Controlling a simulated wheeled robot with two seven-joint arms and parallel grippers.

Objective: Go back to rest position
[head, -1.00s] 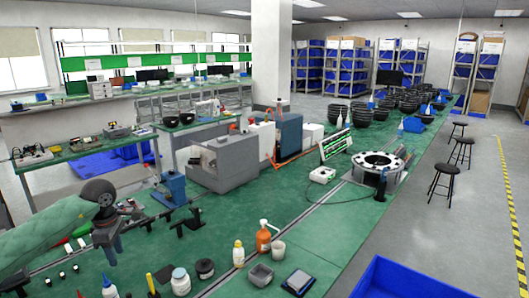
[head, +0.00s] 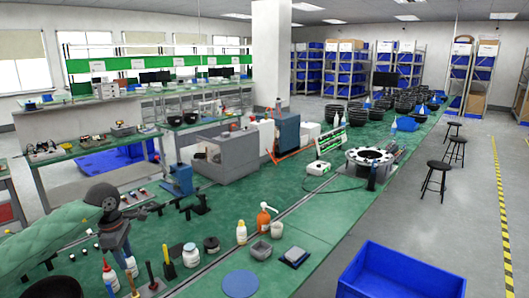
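My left arm comes in from the left edge in a green quilted cover, with a dark round wrist joint. My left gripper (head: 121,246) hangs down from it above the near left part of the green bench (head: 325,212). It is small and dark, and I cannot tell whether its fingers are open or shut. I see nothing clearly held in it. White bottles and upright hand tools stand close to it in the picture. My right gripper is not in view.
A white jar (head: 191,255), an orange pump bottle (head: 264,219), a grey square block (head: 295,257) and a blue disc (head: 240,283) are on the near bench. A blue bin (head: 400,270) is at lower right. Black stools (head: 437,178) stand on the open floor at right.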

